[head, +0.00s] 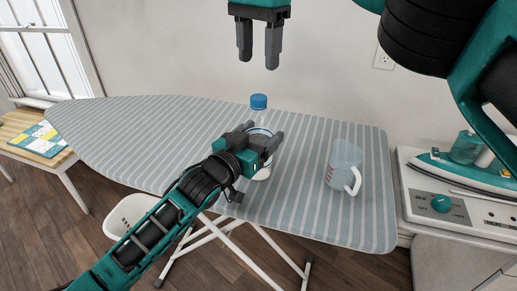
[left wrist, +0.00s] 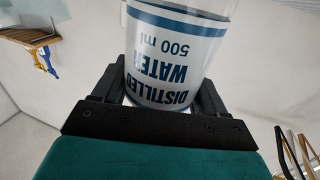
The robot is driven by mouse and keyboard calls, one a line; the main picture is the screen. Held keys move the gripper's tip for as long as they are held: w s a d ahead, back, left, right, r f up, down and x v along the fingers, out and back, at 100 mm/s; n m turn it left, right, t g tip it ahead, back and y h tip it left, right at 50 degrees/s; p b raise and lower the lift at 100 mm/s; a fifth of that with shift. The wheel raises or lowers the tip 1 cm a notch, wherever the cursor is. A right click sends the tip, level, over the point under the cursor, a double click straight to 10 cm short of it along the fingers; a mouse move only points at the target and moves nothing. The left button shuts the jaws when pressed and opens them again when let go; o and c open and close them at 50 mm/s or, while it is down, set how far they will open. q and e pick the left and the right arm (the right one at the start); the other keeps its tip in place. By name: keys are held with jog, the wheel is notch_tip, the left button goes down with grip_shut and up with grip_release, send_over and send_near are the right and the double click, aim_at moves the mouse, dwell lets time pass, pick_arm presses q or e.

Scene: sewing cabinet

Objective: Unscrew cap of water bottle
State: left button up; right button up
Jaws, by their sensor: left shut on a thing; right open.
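The water bottle (head: 259,113) stands upright on the ironing board in the head view, with its blue cap (head: 258,101) on top. My left gripper (head: 262,148) is shut around the bottle's body. In the left wrist view the bottle's label (left wrist: 172,60), reading "DISTILLED WATER 500 ml", sits between the two fingers (left wrist: 158,95). The lower part of the bottle is mostly hidden by the gripper in the head view. My right gripper (head: 258,45) is open and empty, pointing down above the cap with a clear gap between them.
The striped ironing board (head: 150,130) carries a clear measuring cup (head: 345,165) right of the bottle. An iron (head: 465,170) rests on a white cabinet (head: 420,205) at the right. A white basket (head: 130,215) stands below the board, and a wooden bench (head: 30,140) is at the left.

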aim_at(258, 97)
pick_arm(q)
grip_shut()
pick_arm(e)
jog(key=m, duration=1.3)
jog(key=shift+m, duration=0.3)
pick_arm(q)
jog(key=shift+f, duration=0.1)
pick_arm(e)
jog(key=m, duration=1.9)
jog(key=shift+m, duration=0.3)
jog(key=m, duration=1)
jog(key=shift+m, duration=0.3)
jog(key=m, duration=0.5)
jog(key=shift+m, duration=0.3)
jog(key=shift+f, duration=4)
